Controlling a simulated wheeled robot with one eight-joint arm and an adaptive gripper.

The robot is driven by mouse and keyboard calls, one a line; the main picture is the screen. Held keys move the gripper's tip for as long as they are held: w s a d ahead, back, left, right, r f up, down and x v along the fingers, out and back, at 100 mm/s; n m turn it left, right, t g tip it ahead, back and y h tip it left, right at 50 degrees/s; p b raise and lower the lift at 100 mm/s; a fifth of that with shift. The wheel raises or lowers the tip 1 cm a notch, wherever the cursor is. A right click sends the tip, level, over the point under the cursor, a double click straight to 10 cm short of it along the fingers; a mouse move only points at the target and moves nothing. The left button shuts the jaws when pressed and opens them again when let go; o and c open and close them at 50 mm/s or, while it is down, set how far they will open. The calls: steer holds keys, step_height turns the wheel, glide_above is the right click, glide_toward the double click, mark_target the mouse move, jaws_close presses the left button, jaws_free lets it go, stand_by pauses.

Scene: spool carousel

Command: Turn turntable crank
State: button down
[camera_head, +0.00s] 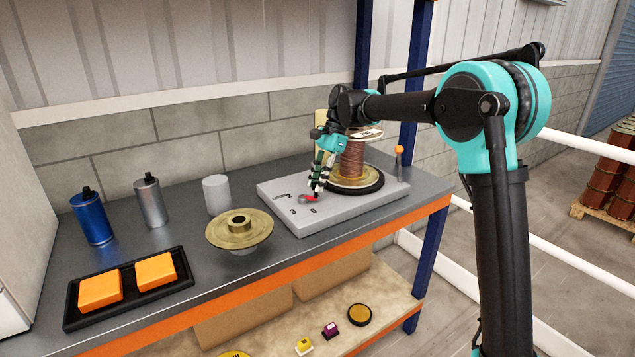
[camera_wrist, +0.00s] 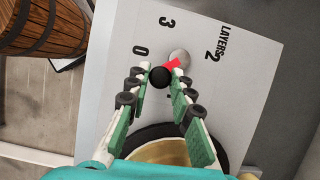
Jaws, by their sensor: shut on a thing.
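The turntable unit is a light grey base (camera_head: 300,222) on the bench, marked "LAYERS", 0, 2 and 3. A spool of copper-coloured wire (camera_head: 352,160) stands upright on its round black-rimmed turntable (camera_head: 372,187). The small crank has a red arm (camera_wrist: 172,66), a silver hub (camera_wrist: 181,57) and a black ball knob (camera_wrist: 160,77). In the head view its red part (camera_head: 309,198) shows by my fingertips. My gripper (camera_head: 318,192) points down at the crank, in front of the spool. In the wrist view my gripper (camera_wrist: 160,74) is shut on the black knob, with a finger on each side.
An orange-knobbed lever (camera_head: 399,150) rises at the base's right end. A brass-coloured flanged disc (camera_head: 240,228), a white cylinder (camera_head: 216,195), blue (camera_head: 92,218) and silver (camera_head: 150,200) spray cans, and a black tray (camera_head: 128,290) with two orange blocks stand left.

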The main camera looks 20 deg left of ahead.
stand_by(0.4)
steer(key=c, duration=1.3)
jaws_free()
steer(key=shift+c, duration=0.2)
steer(key=v, duration=1.2)
steer(key=shift+a, duration=0.1)
